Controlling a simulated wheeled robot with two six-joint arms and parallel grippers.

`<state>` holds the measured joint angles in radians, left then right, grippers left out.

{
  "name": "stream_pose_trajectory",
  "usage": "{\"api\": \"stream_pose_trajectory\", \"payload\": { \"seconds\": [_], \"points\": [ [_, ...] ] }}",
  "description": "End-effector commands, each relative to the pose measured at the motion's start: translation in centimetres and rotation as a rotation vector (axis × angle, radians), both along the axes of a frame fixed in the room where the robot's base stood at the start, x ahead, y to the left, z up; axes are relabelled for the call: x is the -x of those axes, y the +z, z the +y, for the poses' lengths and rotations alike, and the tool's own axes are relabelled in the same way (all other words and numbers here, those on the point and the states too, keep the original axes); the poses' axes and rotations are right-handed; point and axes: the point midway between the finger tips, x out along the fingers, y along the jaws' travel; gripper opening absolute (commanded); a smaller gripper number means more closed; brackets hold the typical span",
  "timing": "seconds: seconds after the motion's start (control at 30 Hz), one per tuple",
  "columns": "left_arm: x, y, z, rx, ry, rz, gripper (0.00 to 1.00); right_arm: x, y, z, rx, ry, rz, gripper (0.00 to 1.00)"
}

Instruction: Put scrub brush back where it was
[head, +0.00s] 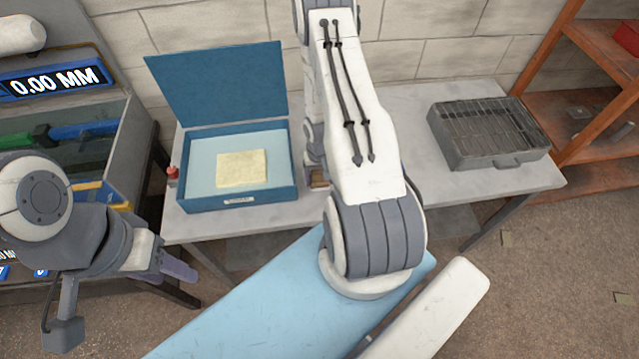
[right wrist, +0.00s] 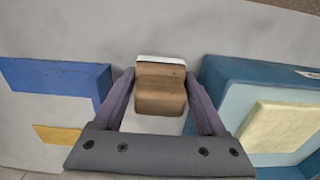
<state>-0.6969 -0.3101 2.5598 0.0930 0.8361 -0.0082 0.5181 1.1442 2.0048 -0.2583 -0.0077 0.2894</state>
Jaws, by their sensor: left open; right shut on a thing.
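The scrub brush (right wrist: 160,97) is a brown wooden block with a white strip along its far edge. In the right wrist view it sits between the purple fingers of my right gripper (right wrist: 160,76), which is shut on it. In the head view a small brown part of the brush (head: 319,179) shows beside my right arm, just right of the blue box; the arm hides the rest. I cannot tell whether the brush touches the table. My left gripper (head: 178,266) is open and empty, in front of the table's left end.
An open blue box (head: 240,200) holds a pale yellow block (head: 242,168). A blue-edged pale thing (right wrist: 70,76) with a yellow strip lies across from it in the wrist view. A grey slatted case (head: 490,132) stands on the table's right.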

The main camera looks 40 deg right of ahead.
Motion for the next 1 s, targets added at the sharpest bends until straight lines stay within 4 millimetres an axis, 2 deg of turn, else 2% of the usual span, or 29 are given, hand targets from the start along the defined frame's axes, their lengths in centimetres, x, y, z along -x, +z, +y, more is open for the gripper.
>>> {"api": "stream_pose_trajectory", "payload": {
  "seconds": [0.33,0.6,0.77,0.8,0.83,1.0],
  "points": [
    [0.0,-3.9,0.0,-0.001,0.004,0.001,0.50,0.0,-4.2,0.0,0.000,0.000,0.000,0.14],
    [0.0,-3.7,0.0,0.000,0.005,0.000,0.50,0.0,-4.0,0.0,0.000,0.000,0.000,0.14],
    [0.0,-4.2,0.0,0.000,0.005,0.000,0.50,0.0,-4.5,0.0,0.000,0.000,0.000,0.14],
    [0.0,-4.0,0.0,0.000,0.005,0.000,0.50,0.0,-4.3,0.0,0.000,0.000,0.000,0.90],
    [0.0,-4.0,0.0,0.000,0.005,0.000,0.50,0.0,-4.3,0.0,0.000,0.000,0.000,1.00],
    [0.0,-4.0,0.0,0.000,0.005,0.000,0.50,0.0,-4.3,0.0,0.000,0.000,0.000,1.00]
  ]
}}
